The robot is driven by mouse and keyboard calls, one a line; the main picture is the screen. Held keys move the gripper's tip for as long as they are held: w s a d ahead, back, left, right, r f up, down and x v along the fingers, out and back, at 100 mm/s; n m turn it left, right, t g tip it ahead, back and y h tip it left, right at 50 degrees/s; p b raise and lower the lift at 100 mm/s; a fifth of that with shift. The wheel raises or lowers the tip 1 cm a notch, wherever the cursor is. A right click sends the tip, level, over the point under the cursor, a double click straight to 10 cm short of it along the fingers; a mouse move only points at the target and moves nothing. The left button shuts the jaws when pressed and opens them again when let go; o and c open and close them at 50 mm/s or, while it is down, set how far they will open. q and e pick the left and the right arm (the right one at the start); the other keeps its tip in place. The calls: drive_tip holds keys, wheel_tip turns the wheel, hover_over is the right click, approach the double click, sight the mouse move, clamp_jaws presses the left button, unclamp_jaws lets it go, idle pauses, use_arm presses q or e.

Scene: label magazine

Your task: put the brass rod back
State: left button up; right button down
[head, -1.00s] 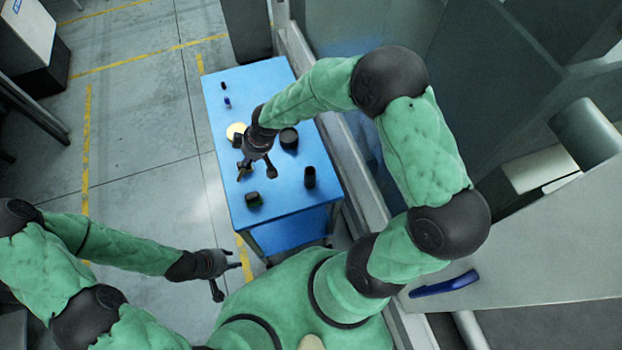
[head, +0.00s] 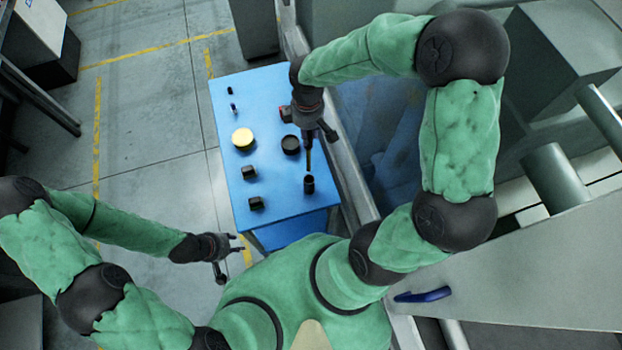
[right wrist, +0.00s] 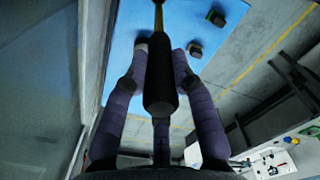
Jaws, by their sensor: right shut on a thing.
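My right gripper (head: 308,130) is over the right part of the blue table. It is shut on the brass rod (head: 308,158); the right wrist view shows its thick black grip (right wrist: 161,75) between my fingers and the brass shaft (right wrist: 158,14) beyond. In the head view the rod points at the upright black holder (head: 308,184), its tip just above or at the mouth; I cannot tell if it has entered. My left gripper (head: 231,259) is open and empty, off the table's near left corner.
On the blue table (head: 272,198) stand a yellow-topped round thing (head: 242,138), a black round container (head: 290,145), two black blocks (head: 249,172) (head: 256,203) and small items at the far left. A grey machine wall runs along the right side.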

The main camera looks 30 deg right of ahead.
sight(309, 162)
drive_tip(key=shift+s+f, duration=0.15)
drive_tip(key=shift+f, duration=0.15)
wheel_tip(309, 162, down, 13)
drive_tip(key=b, duration=0.8)
drive_tip(key=shift+f, duration=0.2)
wheel_tip(309, 162, down, 4)
drive_tip(key=b, duration=0.3)
drive_tip(key=shift+r, duration=0.2)
drive_tip(key=c, duration=1)
unclamp_jaws()
drive_tip(key=shift+r, duration=0.1)
wheel_tip(309, 162, up, 12)
drive_tip(key=shift+f, duration=0.1)
